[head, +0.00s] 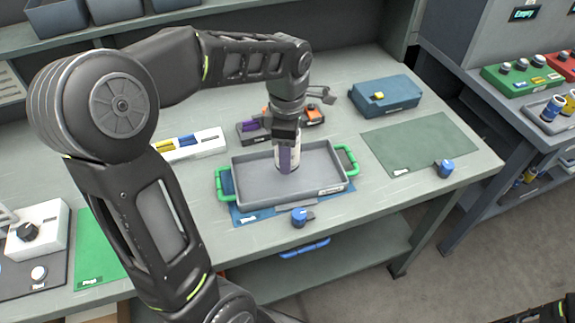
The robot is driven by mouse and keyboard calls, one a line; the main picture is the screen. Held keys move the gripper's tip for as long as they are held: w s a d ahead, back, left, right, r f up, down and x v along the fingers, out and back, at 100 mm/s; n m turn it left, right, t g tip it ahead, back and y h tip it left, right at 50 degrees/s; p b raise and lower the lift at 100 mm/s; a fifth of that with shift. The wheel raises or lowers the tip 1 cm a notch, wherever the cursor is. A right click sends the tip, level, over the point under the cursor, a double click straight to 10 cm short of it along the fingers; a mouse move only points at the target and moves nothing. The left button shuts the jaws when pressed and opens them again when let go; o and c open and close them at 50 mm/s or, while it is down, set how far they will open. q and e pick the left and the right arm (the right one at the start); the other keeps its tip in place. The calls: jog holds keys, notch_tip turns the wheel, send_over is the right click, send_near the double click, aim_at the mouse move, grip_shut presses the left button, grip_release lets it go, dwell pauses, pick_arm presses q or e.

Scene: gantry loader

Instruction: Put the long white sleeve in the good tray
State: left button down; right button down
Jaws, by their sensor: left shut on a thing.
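My left gripper (287,138) is over the middle of a grey tray with green handles (248,194) and points down. It is shut on the top of a long white sleeve (294,158), which hangs upright and shows a purple stripe down one side. The sleeve's lower end is inside the tray's outline, near the floor; I cannot tell whether it touches. The tray floor around it looks empty. The tray stands on a blue mat (245,217), and the label on its front is too small to read.
A blue knob-like part (302,217) lies in front of the tray, and another (444,168) is by the green mat (420,142) at right. A white rack (195,145) and a blue case (385,97) stand behind. The green mat is mostly clear.

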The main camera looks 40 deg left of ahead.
aim_at(288, 177)
pick_arm(q)
jog(key=shift+f, duration=0.35)
jog(key=shift+f, duration=0.1)
jog(key=shift+f, duration=1.8)
jog(key=shift+f, duration=0.15)
jog(key=c, duration=0.6)
grip_release()
notch_tip(288, 177, up, 12)
jog(key=shift+r, duration=0.15)
